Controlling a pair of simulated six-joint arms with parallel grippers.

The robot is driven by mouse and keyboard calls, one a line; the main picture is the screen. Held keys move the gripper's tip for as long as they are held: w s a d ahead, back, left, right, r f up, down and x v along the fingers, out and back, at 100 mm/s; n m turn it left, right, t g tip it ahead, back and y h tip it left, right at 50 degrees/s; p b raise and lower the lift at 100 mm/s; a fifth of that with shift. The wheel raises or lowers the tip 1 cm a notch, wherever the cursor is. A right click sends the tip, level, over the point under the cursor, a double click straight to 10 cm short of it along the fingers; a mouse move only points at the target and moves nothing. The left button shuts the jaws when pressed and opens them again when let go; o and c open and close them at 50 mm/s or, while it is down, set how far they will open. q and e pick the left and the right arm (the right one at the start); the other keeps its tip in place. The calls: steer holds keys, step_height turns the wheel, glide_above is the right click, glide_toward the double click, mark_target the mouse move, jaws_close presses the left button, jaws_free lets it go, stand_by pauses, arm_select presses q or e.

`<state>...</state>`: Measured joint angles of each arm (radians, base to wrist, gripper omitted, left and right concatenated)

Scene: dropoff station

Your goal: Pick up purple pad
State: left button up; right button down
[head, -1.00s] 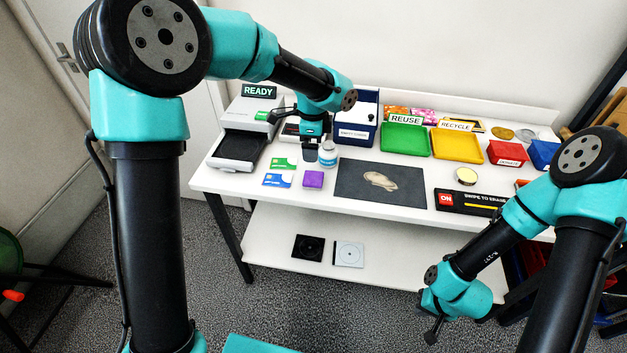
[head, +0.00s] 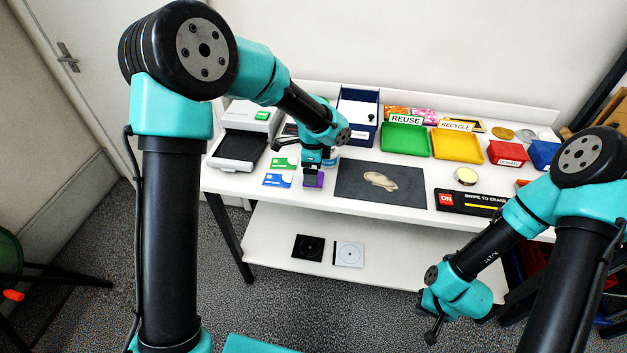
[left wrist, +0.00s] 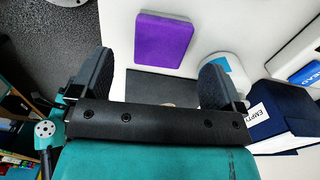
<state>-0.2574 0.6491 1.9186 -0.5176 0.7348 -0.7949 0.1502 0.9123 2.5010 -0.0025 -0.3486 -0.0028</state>
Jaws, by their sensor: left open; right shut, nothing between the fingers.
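The purple pad (head: 314,182) lies flat on the white table, partly hidden behind my left gripper in the head view. In the left wrist view the whole pad (left wrist: 163,40) shows as a purple square beyond the fingers, lying between their lines. My left gripper (head: 312,178) is above the pad, open and empty; its two fingers (left wrist: 158,85) stand wide apart in the left wrist view. My right gripper (head: 433,325) is shut and empty, low in front of the table at the right.
A white jar (left wrist: 228,70) stands close beside the pad, near one finger. Green and blue cards (head: 278,180) lie left of the pad. A dark mat (head: 350,190) is to the right. Green (head: 405,140) and yellow (head: 456,145) trays stand farther back.

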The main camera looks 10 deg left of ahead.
arm_select(q)
step_height(320, 180, down, 5)
steer(key=shift+r, duration=0.1)
stand_by(0.6)
steer(key=c, duration=1)
steer(key=shift+w+r, duration=0.1)
steer(key=shift+r, duration=1.2)
steer(key=s+d+r, duration=0.1)
steer(key=s+d, duration=0.1)
steer(key=s, duration=0.6)
steer(key=s+d+r, duration=0.1)
steer(key=s+d, duration=0.1)
steer(key=s, duration=0.5)
steer(key=shift+s+r, duration=0.15)
steer(key=shift+s, duration=0.2)
